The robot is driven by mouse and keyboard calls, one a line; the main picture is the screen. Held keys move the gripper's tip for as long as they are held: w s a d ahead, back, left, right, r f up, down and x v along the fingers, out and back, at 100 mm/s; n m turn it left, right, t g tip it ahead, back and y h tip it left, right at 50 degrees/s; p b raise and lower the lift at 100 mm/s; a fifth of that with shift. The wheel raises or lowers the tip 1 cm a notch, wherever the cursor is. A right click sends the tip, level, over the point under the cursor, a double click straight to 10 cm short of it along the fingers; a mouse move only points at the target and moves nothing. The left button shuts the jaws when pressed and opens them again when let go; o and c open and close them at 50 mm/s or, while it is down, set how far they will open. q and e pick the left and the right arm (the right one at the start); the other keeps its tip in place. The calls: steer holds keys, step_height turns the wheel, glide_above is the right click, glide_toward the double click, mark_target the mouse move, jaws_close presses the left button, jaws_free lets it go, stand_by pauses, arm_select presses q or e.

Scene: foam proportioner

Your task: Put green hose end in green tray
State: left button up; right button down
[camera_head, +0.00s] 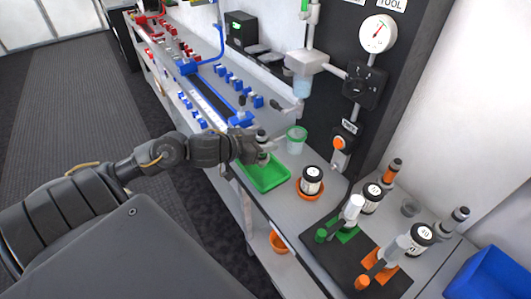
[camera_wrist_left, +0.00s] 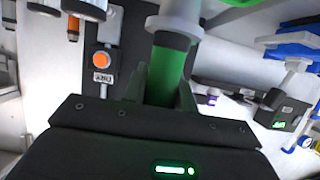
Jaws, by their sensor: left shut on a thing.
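The green tray (camera_head: 268,180) lies on the grey bench near the middle of the head view, and its inside looks bare. My left gripper (camera_head: 256,148) is just above the tray's far end. In the left wrist view, its fingers (camera_wrist_left: 163,92) are shut on the green hose end (camera_wrist_left: 168,65), a green cylinder with a pale grey collar above it. In the head view, the gripper mostly hides the held piece. I cannot tell whether its lower end touches the tray. My right gripper is not in view.
A green-rimmed cup (camera_head: 296,140) stands close right of my left gripper. A bottle stands in an orange dish (camera_head: 309,194) right of the tray. A black mat (camera_head: 343,262) with green and orange parts lies nearer. Blue fittings (camera_head: 228,78) line the bench behind.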

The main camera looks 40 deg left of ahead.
arm_select(q)
steer(key=shift+w+a+f, duration=0.4)
steer(key=shift+w+f, duration=0.15)
steer(key=shift+f, duration=0.2)
steer(key=shift+w+a+f, duration=0.35)
steer(key=shift+w+f, duration=0.15)
steer(key=shift+f, duration=0.2)
steer(key=shift+w+a+f, duration=0.1)
steer(key=shift+f, duration=0.8)
steer(key=shift+w+a+f, duration=0.1)
steer(key=shift+f, duration=0.8)
steer(key=shift+f, duration=0.1)
steer(key=o, duration=1.1)
steer(key=shift+c, duration=0.2)
steer(key=v, duration=1.2)
steer(key=shift+d, duration=0.15)
